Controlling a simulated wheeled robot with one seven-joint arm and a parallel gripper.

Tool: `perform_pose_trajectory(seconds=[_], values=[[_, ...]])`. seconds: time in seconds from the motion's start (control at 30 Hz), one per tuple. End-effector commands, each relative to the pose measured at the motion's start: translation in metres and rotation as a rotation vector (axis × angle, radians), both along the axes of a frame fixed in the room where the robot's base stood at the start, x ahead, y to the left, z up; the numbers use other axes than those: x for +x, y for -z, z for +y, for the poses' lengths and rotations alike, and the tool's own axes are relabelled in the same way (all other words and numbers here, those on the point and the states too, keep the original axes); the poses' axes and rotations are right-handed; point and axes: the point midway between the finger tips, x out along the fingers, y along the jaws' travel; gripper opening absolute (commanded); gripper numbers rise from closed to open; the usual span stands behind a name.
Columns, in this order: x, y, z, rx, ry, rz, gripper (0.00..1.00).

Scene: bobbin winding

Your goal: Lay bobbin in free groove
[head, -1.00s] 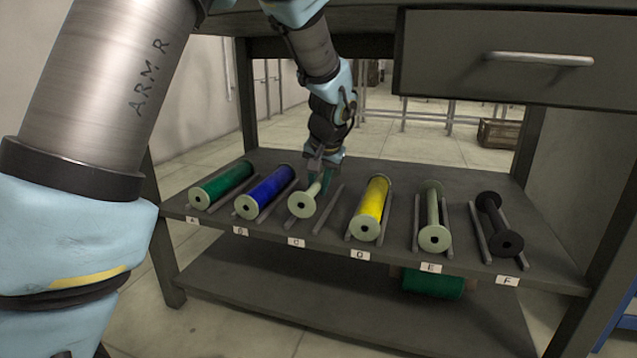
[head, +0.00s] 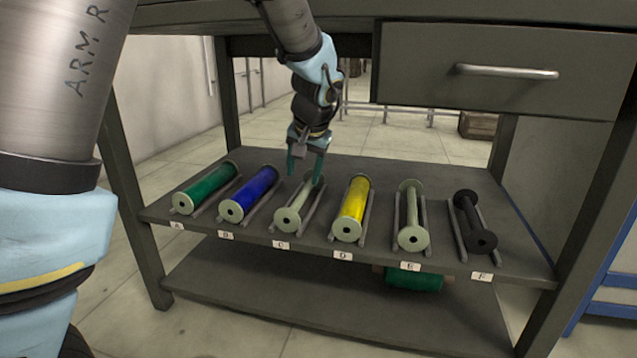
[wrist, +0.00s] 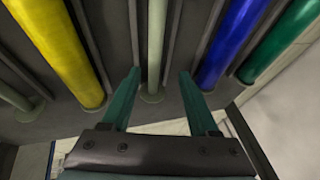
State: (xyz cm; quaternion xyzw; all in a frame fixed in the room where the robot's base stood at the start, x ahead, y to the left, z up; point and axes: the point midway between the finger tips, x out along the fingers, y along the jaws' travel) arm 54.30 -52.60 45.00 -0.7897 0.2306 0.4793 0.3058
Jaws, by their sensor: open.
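A pale empty bobbin (head: 288,216) lies between the two rails of groove C (head: 315,209) on the shelf. It also shows in the wrist view (wrist: 155,50), where it runs between the fingers without touching them. My gripper (head: 305,170) is open and empty just above the far end of this bobbin. In the other grooves lie a green bobbin (head: 207,188) at A, a blue bobbin (head: 249,193) at B, a yellow bobbin (head: 353,208) at D, a pale empty bobbin (head: 411,214) at E and a black bobbin (head: 473,222) at F.
The shelf (head: 375,257) has a label in front of each groove. A drawer (head: 500,95) hangs above its right side. Another green bobbin (head: 413,279) is partly visible below the shelf's front edge. A lower shelf (head: 300,290) is under it. A table leg (head: 140,210) stands at left.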

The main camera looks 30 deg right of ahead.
Motion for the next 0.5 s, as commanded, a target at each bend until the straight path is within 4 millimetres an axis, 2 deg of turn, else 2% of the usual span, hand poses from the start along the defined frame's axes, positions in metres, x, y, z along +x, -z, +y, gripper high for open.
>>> perform_pose_trajectory(seconds=[0.03, 0.2, 0.4, 0.5], values=[[-0.018, 0.0, 0.002, 0.007, 0.009, 0.004, 0.61], [-0.057, 0.0, 0.008, 0.006, 0.011, 0.004, 0.61], [-0.094, 0.002, 0.014, 0.004, 0.008, 0.004, 0.61], [-0.106, 0.003, 0.016, 0.004, 0.007, 0.003, 0.61]])
